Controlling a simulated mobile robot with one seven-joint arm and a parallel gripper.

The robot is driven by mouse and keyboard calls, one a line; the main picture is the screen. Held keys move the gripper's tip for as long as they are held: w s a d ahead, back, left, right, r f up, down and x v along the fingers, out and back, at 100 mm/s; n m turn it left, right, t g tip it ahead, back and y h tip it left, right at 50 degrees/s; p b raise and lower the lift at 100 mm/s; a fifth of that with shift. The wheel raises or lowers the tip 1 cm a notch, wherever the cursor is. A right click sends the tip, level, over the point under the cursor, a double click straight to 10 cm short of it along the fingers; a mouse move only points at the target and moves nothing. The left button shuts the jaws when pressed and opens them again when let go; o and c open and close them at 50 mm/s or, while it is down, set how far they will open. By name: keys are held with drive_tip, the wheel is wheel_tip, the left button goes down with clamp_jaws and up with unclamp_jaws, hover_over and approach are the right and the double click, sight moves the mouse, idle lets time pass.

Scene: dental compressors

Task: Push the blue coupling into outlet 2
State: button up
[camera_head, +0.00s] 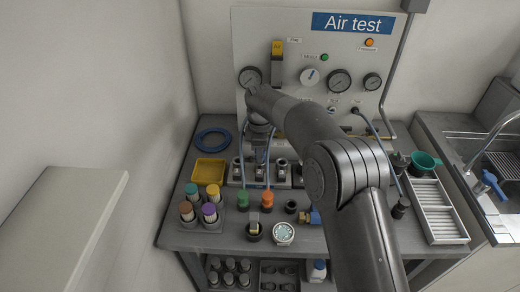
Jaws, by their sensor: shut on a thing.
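My gripper (260,150) points down over the middle of the outlet row, below the panel. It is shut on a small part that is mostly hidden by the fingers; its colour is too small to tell. The outlet block (283,184) is a grey strip with several dark, round-topped fittings. The gripper's tip is at the middle fitting (260,172); whether the held part touches it or sits inside cannot be told. A green coupling (243,199) and an orange coupling (267,199) stand in front on blue hoses. A blue-and-brass fitting (310,216) lies to their right.
A yellow tray (209,171), blue hose ring (213,141) and rack of capped bottles (205,216) are on the left. A round gauge (283,233) is in front. A slatted tray (437,210) and green cup (424,162) are right. The gauge panel (300,55) stands behind.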

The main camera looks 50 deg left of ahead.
drive_tip(key=shift+f, duration=0.5)
drive_tip(key=o, duration=1.1)
wheel_tip(320, 180, up, 11)
drive_tip(key=shift+f, duration=0.1)
